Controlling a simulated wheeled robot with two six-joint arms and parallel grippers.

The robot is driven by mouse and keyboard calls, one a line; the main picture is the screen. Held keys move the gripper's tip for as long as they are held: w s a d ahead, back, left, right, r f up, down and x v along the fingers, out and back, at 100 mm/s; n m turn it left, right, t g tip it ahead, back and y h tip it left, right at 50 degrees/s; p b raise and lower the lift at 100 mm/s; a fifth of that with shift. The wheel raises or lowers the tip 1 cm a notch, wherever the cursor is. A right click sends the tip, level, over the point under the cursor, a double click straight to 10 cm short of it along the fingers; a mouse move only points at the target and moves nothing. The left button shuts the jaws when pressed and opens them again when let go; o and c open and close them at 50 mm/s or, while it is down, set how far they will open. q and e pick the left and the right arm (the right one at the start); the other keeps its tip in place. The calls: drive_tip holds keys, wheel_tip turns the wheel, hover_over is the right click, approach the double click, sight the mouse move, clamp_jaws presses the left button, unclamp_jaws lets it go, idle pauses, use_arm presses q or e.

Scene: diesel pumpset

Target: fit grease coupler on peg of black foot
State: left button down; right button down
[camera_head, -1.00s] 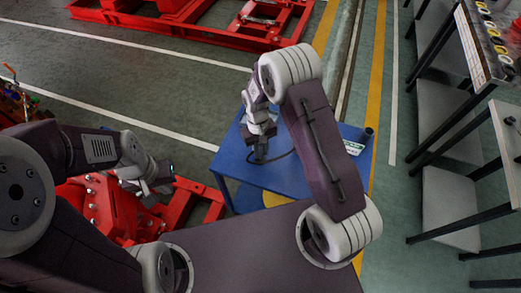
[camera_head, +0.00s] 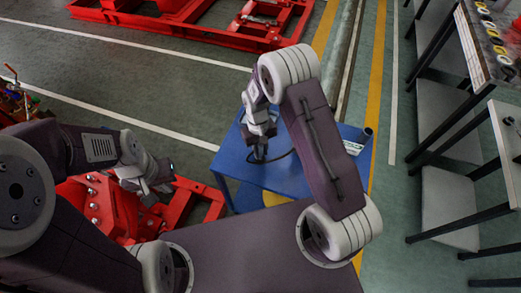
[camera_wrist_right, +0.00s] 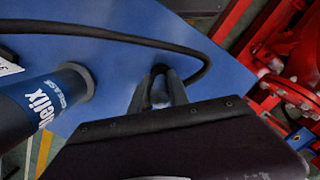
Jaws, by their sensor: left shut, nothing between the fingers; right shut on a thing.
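My right gripper (camera_head: 260,155) is low over the blue table and shut. In the right wrist view its fingers (camera_wrist_right: 165,88) close on a small piece at the end of a black hose, which I take for the grease coupler (camera_wrist_right: 160,92); the fingers hide most of it. The black hose (camera_wrist_right: 130,36) loops over the table behind the fingers and also shows in the head view (camera_head: 284,154). My left gripper (camera_head: 164,188) is shut and empty, above red machinery at the left. I cannot make out the black foot or its peg.
The blue table (camera_head: 235,165) carries a dark blue grease container (camera_wrist_right: 45,98), left of the fingers in the wrist view, and a white label (camera_head: 352,147). Red machinery (camera_head: 205,205) stands left of the table. Shelving (camera_head: 450,195) stands at the right, with clear floor between.

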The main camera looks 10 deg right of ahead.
sight(260, 153)
drive_tip(key=shift+f+b, duration=0.9)
drive_tip(key=shift+f, duration=0.65)
drive_tip(key=c, duration=1.2)
unclamp_jaws()
drive_tip(key=shift+o, duration=0.2)
drive_tip(key=r, duration=0.6)
drive_tip(key=w+r, duration=0.1)
drive_tip(key=r, duration=0.2)
drive_tip(key=shift+a+p, duration=0.1)
drive_tip(key=shift+p, duration=0.2)
drive_tip(key=shift+r, duration=0.1)
drive_tip(key=s+d+r+m+t+p, duration=0.1)
drive_tip(key=s+d+r, duration=0.2)
drive_tip(key=s, duration=0.3)
drive_tip(key=s+d+r+m+t, duration=0.1)
drive_tip(key=s+d+r, duration=0.2)
drive_tip(key=s+r, duration=0.3)
drive_tip(key=shift+s+t+p, duration=0.3)
drive_tip(key=shift+s+p, duration=0.1)
drive_tip(key=shift+s, duration=0.4)
